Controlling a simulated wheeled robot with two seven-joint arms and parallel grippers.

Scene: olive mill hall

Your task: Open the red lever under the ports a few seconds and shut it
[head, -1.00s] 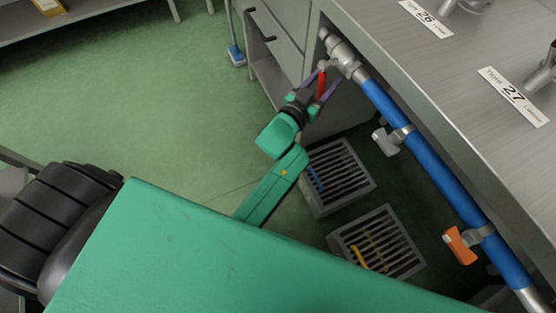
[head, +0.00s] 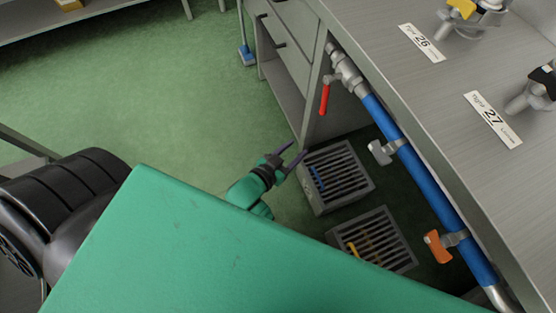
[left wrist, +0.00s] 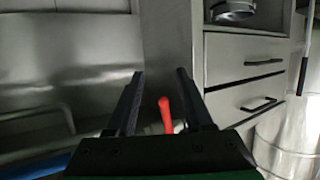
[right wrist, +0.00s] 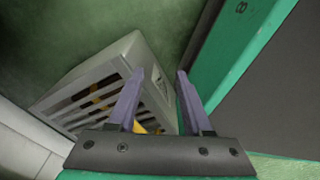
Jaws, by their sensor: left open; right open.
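The red lever (head: 324,99) hangs at the valve (head: 345,75) on the upper end of the blue pipe, under the bench edge. It points down and away from the pipe's line. My left gripper (head: 297,150) is open and empty, below the lever and apart from it, near the floor crates. In the left wrist view the lever (left wrist: 165,113) shows between the open fingers (left wrist: 160,75), beyond them. My right gripper (right wrist: 160,73) is open and empty in the right wrist view; it does not show in the head view. The ports (head: 462,28) are on the bench top by labels 26 and 27.
The blue pipe (head: 425,180) also carries a grey handle (head: 381,152) and an orange handle (head: 438,247). Two slatted crates (head: 335,175) (head: 375,240) stand on the floor below. A drawer cabinet (head: 285,40) is behind the valve. The green floor at left is open.

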